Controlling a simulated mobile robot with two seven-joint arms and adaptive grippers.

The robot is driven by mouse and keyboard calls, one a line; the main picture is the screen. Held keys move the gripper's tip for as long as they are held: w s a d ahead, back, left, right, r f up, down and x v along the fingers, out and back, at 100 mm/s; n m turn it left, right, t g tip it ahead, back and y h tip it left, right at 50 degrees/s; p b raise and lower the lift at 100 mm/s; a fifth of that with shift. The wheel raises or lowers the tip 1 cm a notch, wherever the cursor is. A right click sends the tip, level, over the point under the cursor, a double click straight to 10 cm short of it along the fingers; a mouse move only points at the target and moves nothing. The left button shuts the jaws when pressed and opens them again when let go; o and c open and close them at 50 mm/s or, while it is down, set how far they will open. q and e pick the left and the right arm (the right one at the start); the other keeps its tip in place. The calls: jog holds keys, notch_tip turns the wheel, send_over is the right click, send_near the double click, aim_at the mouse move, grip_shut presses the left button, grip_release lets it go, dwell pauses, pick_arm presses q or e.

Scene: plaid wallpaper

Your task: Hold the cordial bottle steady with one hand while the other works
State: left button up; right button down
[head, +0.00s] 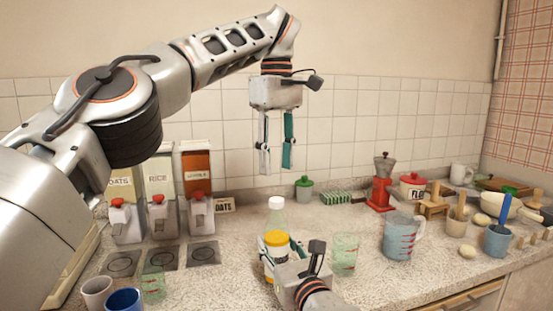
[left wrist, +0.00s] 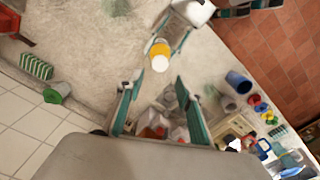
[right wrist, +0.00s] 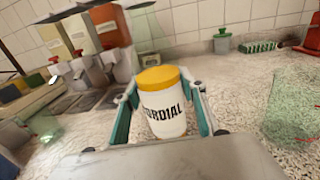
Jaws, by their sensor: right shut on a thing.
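In the left wrist view the bottle (left wrist: 160,50) is seen from above, between the right gripper's fingers. My left gripper (head: 276,167) hangs above and behind the bottle, pointing down, its fingers apart and empty. The bottle's lower part is partly hidden by the right gripper in the head view.
A green glass (head: 345,254) and a measuring jug (head: 397,238) stand to the right. Dispensers (head: 160,219) stand at left. A blue cup (head: 124,300) is at front left.

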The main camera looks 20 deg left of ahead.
aim_at(277, 199)
pick_arm(q)
jog(key=shift+f+m, duration=0.1)
jog(key=shift+m, duration=0.3)
pick_arm(e)
jog(key=shift+f, duration=0.1)
pick_arm(q)
jog(key=shift+f, duration=3.9)
